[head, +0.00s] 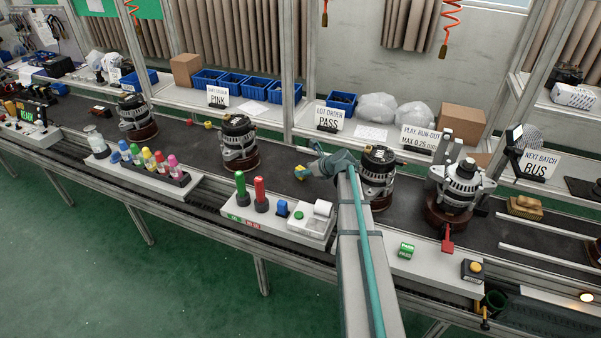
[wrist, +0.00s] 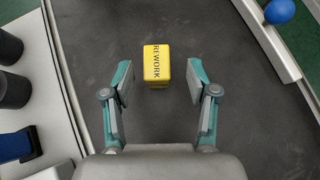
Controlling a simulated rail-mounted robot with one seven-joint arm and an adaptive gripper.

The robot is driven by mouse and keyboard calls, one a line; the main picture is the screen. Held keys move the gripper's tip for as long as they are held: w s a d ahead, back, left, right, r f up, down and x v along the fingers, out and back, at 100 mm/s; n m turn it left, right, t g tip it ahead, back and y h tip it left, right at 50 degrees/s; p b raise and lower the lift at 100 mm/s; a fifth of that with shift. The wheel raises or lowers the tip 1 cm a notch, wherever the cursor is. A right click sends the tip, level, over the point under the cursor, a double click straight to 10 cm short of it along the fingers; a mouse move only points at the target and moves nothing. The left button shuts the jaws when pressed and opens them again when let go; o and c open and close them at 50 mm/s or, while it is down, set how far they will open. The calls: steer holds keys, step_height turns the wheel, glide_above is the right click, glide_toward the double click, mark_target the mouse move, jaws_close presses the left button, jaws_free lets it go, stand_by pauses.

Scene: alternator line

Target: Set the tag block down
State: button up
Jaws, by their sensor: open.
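The yellow tag block (wrist: 157,66) is marked "REWORK". It lies on the dark belt with its lettering facing up. In the head view it shows as a small yellow shape (head: 300,172) on the belt just left of my gripper (head: 312,168). In the wrist view my gripper (wrist: 159,82) is open, with one finger to each side of the block. Clear gaps show between the block and both fingers, and nothing is held.
Alternators stand on the belt (head: 290,155), one (head: 238,145) left of my gripper and one (head: 378,175) close to its right. A front panel (head: 275,222) carries a green and a red stamp and a blue one. Signs, including "LOT ORDER PASS" (head: 329,117), line the back shelf.

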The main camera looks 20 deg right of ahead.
mark_target(301, 168)
steer(key=w, duration=0.1)
steer(key=w+a+f+p, duration=0.1)
steer(key=w+p, duration=0.1)
steer(key=shift+w+a+f, duration=0.25)
steer(key=shift+f, duration=0.05)
steer(key=shift+w+a+f, duration=0.15)
steer(key=shift+w+f, duration=0.15)
steer(key=shift+f, duration=0.1)
jaws_close()
steer(key=shift+r, duration=0.1)
